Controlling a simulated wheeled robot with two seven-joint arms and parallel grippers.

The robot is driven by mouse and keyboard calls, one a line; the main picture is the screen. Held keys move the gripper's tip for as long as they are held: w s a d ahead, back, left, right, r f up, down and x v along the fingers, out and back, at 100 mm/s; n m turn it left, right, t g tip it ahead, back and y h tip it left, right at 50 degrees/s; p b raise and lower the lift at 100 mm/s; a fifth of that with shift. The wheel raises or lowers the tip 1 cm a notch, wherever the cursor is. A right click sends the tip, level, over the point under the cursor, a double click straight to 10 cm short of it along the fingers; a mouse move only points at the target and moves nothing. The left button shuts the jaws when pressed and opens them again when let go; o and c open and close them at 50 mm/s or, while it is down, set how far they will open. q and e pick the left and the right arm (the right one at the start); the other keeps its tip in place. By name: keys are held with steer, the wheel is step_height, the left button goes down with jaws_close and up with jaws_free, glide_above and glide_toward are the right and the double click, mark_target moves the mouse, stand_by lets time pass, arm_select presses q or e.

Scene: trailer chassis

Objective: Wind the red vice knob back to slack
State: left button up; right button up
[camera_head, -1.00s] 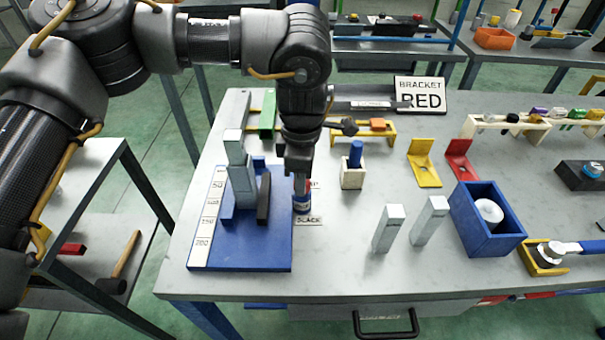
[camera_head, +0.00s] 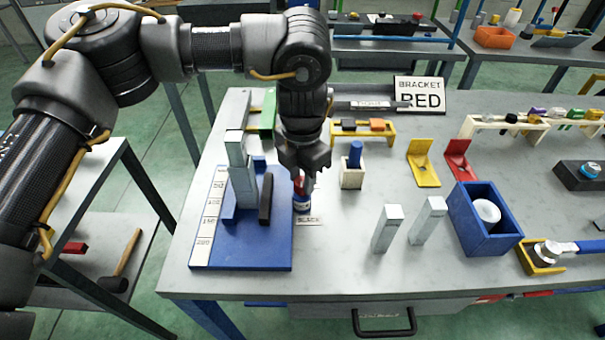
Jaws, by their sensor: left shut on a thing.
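The red vice knob (camera_head: 300,187) stands beside the right edge of the blue vice base, on a dark blue collar (camera_head: 302,205). My left gripper (camera_head: 303,180) points straight down over the knob and is shut on it, hiding most of it. The blue vice base (camera_head: 240,250) carries a pale upright block, a blue jaw and a dark bar (camera_head: 265,198). A printed scale strip (camera_head: 208,220) runs along its left edge. A small label plate (camera_head: 309,221) lies just in front of the knob; its print is too small to read surely. My right gripper is not in view.
Right of the knob stand a cream block with a blue peg (camera_head: 352,175) and two pale upright blocks (camera_head: 388,228). Yellow (camera_head: 424,170) and red brackets (camera_head: 459,160), a blue box (camera_head: 485,235) and a "BRACKET RED" sign (camera_head: 419,95) lie further right and back.

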mark_target(302, 181)
arm_select(q)
steer(key=shift+n, duration=0.6)
steer(key=o, duration=1)
steer(key=shift+r, duration=0.45)
step_height(302, 181, up, 10)
steer(key=shift+f, duration=0.1)
